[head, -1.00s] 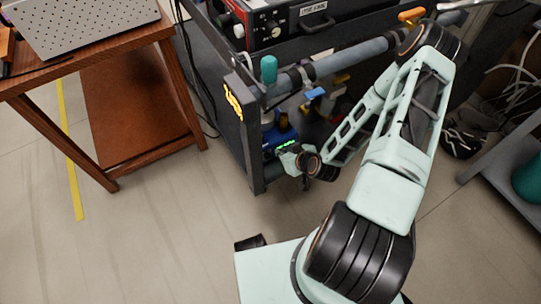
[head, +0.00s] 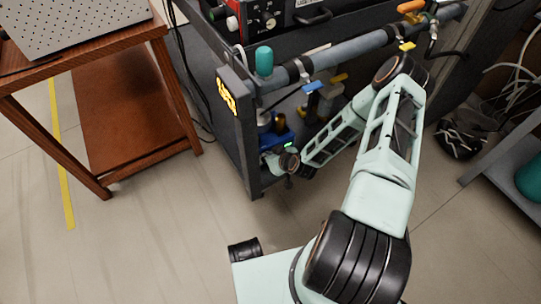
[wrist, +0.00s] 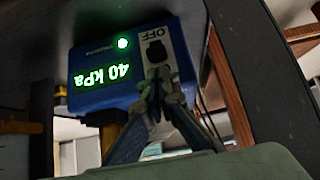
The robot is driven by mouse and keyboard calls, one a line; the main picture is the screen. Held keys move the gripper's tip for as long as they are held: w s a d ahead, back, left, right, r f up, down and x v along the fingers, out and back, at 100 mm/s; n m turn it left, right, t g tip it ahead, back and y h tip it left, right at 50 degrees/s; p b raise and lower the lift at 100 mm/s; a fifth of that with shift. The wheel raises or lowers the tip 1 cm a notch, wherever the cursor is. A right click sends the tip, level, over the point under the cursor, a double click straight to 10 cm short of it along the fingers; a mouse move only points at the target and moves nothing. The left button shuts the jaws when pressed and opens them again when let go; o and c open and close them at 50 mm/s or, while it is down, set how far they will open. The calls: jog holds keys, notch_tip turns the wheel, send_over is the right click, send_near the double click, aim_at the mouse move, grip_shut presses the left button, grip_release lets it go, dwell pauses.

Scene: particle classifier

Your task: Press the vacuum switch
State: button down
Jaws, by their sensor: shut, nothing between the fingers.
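The vacuum unit is a blue box (wrist: 120,65) that fills the upper middle of the wrist view, seen upside down. It has a lit green "40 kPa" readout and a green light. Its black vacuum switch (wrist: 156,50) sits on a grey panel by the word OFF. My gripper (wrist: 160,76) is shut and empty, with its fingertips just below the switch in the picture. I cannot tell whether they touch it. In the head view the blue box (head: 281,138) is low inside the dark cart, with my wrist in front of it and the fingers mostly hidden.
The dark cart's upright post (head: 240,125) stands close to the left of my wrist. A grey pipe (head: 350,57) with valves runs above my forearm. A wooden table (head: 160,75) stands at left, and a grey shelf (head: 505,140) at right. The floor in front is open.

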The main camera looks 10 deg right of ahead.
jog(key=shift+f, duration=0.75)
